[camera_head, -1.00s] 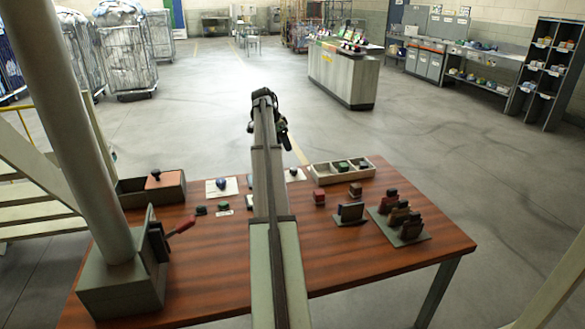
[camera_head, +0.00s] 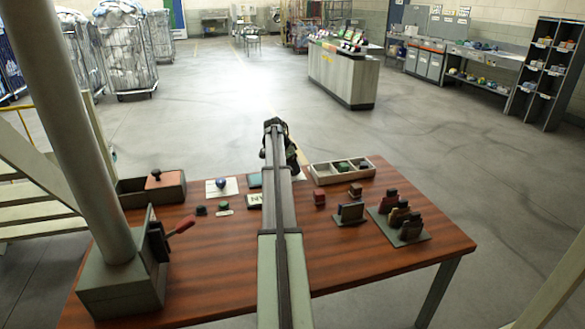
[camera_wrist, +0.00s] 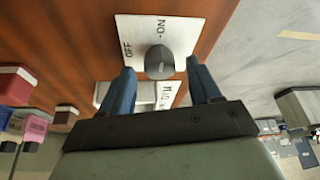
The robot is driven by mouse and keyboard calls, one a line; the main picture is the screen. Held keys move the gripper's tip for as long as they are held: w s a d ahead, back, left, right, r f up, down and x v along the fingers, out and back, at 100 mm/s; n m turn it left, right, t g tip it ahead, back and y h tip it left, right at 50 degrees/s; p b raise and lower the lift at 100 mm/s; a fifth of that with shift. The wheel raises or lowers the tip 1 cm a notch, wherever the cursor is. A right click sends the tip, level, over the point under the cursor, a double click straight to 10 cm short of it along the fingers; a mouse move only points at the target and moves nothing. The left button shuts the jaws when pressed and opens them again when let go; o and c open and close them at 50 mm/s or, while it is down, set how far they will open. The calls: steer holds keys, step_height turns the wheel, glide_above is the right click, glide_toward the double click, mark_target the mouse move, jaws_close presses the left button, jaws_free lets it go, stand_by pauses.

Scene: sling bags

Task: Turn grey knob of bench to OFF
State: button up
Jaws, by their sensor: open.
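The grey knob (camera_wrist: 159,62) sits on a white plate (camera_wrist: 135,28) marked OFF on the left and ON above right in the wrist view. I cannot tell clearly which mark the knob points at. My gripper (camera_wrist: 160,68) is open, with one blue finger on each side of the knob. The fingertips are close to the knob, and I see no clear contact. In the head view my arm covers this part of the bench (camera_head: 345,262), and the grey knob is hidden.
Left of my arm are a blue knob (camera_head: 221,183) on a white plate, a small green piece (camera_head: 223,206) and a red-handled lever (camera_head: 180,226). Right of it are a divided tray (camera_head: 316,178), a red block (camera_head: 319,198) and stamp-like pieces on a grey-green base (camera_head: 424,238).

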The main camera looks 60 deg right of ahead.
steer(key=shift+s+d+f, duration=0.1)
steer(key=shift+d+f, duration=0.05)
steer(key=shift+f, duration=0.35)
steer(key=shift+c, duration=0.3)
steer(key=c, duration=1)
